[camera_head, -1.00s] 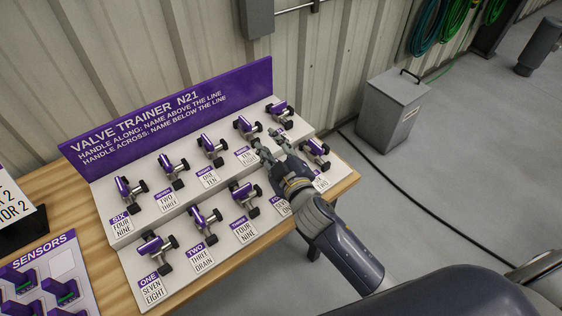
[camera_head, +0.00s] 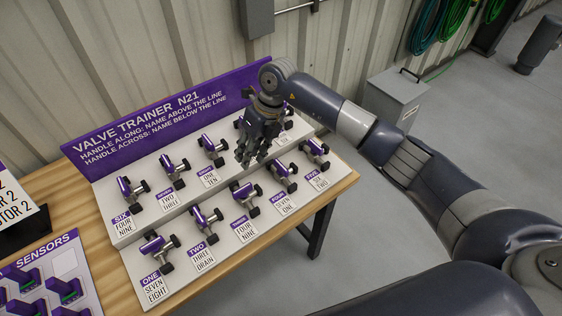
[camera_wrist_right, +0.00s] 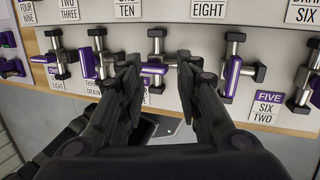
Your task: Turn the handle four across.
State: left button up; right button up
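The valve labelled four (camera_head: 281,175) is in the front row of the trainer board, second from the right. Its label (camera_head: 283,203) reads FOUR, SEVEN, ONE. In the right wrist view, the valve just right of the fingers (camera_wrist_right: 232,70) appears to be four, its purple handle running up and down the picture; its label is hidden. My right gripper (camera_head: 258,150) hangs fingers-down above the back row, up and left of valve four in the head view. In the right wrist view its fingers (camera_wrist_right: 160,78) are apart and empty. My left gripper is not in view.
Similar valves stand close on both sides, including five (camera_head: 315,152) and three (camera_head: 244,195). The board's purple back panel (camera_head: 170,115) rises behind them. A sensors board (camera_head: 45,275) lies at the left of the wooden table. A grey box (camera_head: 385,115) stands behind.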

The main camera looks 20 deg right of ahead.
aim_at(281, 165)
jog(key=w+d+r+h, duration=0.15)
jog(key=d+h, duration=0.25)
jog(key=d, duration=0.4)
jog(key=shift+m, duration=0.4)
jog(key=f+p, duration=0.1)
jog(key=f, duration=0.3)
jog(key=f+p, duration=0.2)
jog(key=f, duration=0.3)
jog(key=shift+s+d+f, duration=0.1)
jog(key=shift+s+d, duration=0.05)
jog(key=shift+d, duration=0.05)
jog(key=shift+f, duration=0.55)
grip_shut()
